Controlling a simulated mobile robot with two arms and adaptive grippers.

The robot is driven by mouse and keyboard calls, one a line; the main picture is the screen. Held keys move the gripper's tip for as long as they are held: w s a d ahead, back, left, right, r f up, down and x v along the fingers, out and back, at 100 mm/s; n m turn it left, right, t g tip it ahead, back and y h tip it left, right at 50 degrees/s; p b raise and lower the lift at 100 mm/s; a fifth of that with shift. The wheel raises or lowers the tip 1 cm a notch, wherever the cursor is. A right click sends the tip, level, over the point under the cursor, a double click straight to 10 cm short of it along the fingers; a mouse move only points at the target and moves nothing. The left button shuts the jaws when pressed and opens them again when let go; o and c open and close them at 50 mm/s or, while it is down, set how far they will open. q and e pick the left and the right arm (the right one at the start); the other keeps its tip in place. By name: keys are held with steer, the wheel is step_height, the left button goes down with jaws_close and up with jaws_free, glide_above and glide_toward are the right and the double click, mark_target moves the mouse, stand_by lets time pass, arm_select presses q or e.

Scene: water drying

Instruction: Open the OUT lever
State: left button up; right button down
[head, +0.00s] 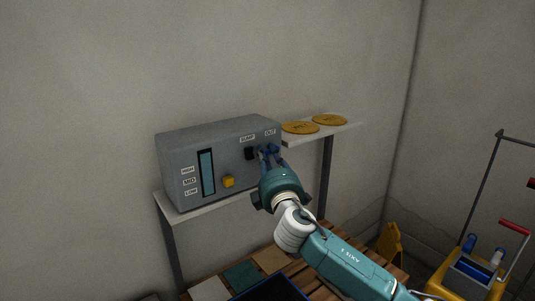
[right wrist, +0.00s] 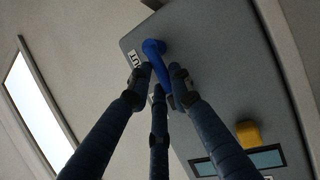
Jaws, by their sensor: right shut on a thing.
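The grey control box (head: 215,137) stands on a shelf against the wall. Its OUT lever (right wrist: 153,48) is blue and sits beside a partly hidden label, which shows at the box's upper right in the head view. My right gripper (head: 268,155) reaches up to the box front, and its dark fingers (right wrist: 160,88) close around the lower part of the blue lever in the right wrist view. The lever's upper end stays visible above the fingertips. A dark lever (head: 249,153) sits just left of the gripper under another label. My left gripper is not in view.
A yellow knob (head: 228,181) and a blue level window (head: 207,172) are on the box front. Yellow discs (head: 300,128) lie on the shelf to the right. A slatted wooden bench is below, and a yellow mop cart (head: 462,277) stands at the lower right.

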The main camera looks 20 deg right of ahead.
steer(key=c, duration=1.8)
jaws_free()
steer(key=shift+c, duration=0.2)
steer(key=s+f, duration=0.2)
steer(key=s, duration=1)
steer(key=shift+a, duration=0.45)
steer(key=shift+w+f, duration=0.1)
